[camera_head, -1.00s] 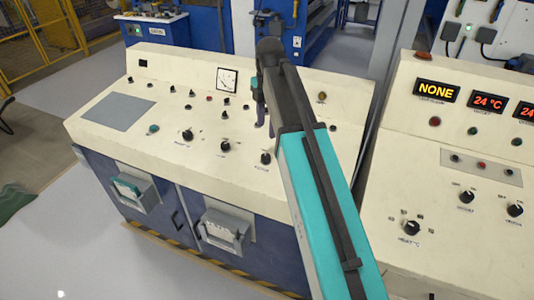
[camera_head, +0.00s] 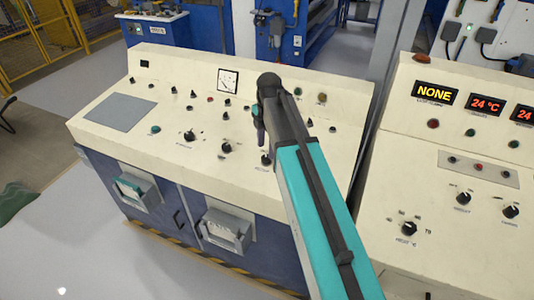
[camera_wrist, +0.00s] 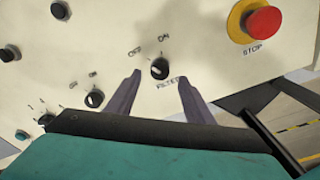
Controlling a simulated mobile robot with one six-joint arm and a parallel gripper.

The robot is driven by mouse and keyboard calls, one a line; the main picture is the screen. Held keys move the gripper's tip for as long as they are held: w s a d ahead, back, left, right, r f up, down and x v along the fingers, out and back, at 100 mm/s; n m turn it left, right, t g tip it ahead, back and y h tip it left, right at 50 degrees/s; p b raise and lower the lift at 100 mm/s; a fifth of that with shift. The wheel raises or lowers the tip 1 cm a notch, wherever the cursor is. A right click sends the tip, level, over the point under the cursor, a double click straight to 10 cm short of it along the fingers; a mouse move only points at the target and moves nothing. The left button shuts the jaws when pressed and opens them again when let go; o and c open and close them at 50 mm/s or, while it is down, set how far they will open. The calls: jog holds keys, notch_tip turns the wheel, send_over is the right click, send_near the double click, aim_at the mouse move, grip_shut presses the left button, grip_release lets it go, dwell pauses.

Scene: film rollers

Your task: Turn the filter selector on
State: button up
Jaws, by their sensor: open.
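The filter selector (camera_wrist: 160,68) is a black knob on the cream panel, with OFF and ON printed above it and a FILTER label below in the wrist view. It also shows in the head view (camera_head: 266,159), just below my gripper (camera_head: 261,128). In the wrist view my gripper (camera_wrist: 158,88) is open, with one dark finger on each side of the knob in the picture. Nothing is between the fingers except the view of the knob; I cannot tell how far they are above the panel. The knob's pointer direction is unclear.
A red STOP button (camera_wrist: 263,22) on a yellow base is right of the selector. Another black knob (camera_wrist: 94,98) sits to its left. A second console (camera_head: 455,190) stands at the right, beyond a gap.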

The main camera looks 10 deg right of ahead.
aim_at(266, 157)
jog(key=shift+w+f+p, duration=0.1)
jog(key=shift+f+p, duration=0.45)
jog(key=shift+f, duration=1.8)
jog(key=c, duration=1)
